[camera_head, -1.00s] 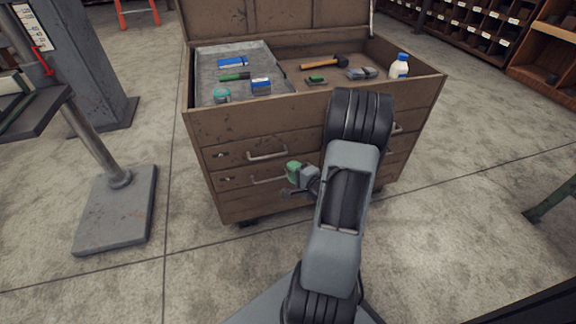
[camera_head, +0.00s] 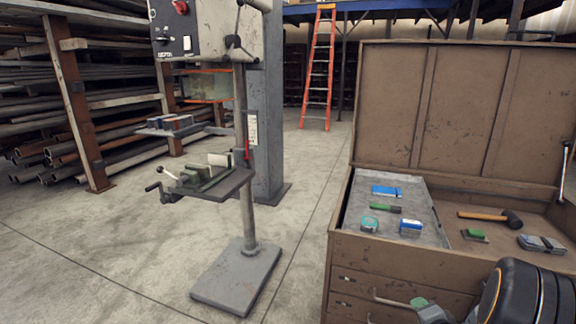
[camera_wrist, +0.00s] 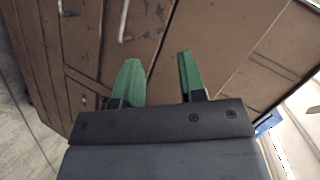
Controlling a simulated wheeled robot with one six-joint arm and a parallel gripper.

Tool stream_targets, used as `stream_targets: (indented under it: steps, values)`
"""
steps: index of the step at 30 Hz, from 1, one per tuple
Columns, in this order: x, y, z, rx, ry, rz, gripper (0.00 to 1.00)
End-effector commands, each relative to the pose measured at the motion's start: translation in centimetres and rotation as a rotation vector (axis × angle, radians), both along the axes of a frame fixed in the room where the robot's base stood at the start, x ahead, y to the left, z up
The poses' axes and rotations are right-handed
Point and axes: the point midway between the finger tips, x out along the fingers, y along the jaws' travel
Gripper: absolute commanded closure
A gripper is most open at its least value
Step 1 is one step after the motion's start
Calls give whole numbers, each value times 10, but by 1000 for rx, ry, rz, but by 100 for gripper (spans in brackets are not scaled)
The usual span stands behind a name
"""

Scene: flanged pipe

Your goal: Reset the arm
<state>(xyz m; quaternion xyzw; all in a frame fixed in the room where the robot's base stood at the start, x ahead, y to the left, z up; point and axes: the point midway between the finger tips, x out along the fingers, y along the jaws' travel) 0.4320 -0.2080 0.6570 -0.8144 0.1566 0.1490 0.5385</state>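My gripper (camera_wrist: 158,78) shows two green fingers standing apart in the wrist view, with nothing between them. It faces the brown, worn drawer front of the tool chest (camera_wrist: 150,50). In the head view part of my gripper (camera_head: 420,304) shows at the bottom, in front of the chest's drawers (camera_head: 390,290). My arm's dark rounded joint fills the lower right corner, and much of the arm is out of the picture.
The open tool chest (camera_head: 346,248) holds a grey tray (camera_head: 432,222) with small boxes, a tape roll (camera_head: 369,224) and a green-handled tool (camera_head: 385,208). A hammer (camera_head: 485,216) lies to its right. A drill press (camera_head: 243,130) stands left. Floor between them is clear.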

Motion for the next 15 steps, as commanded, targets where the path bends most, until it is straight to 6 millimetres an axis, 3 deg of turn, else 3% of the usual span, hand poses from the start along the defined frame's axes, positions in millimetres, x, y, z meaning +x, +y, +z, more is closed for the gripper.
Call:
stream_targets:
  steps: [1, 3, 8, 12, 15]
  values:
    - [7, 9, 58, -122, 59, 22, 63]
    - [10, 21, 101, -276, 168, 51, 63]
    - [-3, 60, 195, -530, 410, 171, 63]
    - [-32, 107, 264, -653, 587, 359, 63]
    - [-58, 141, 303, -698, 674, 524, 63]
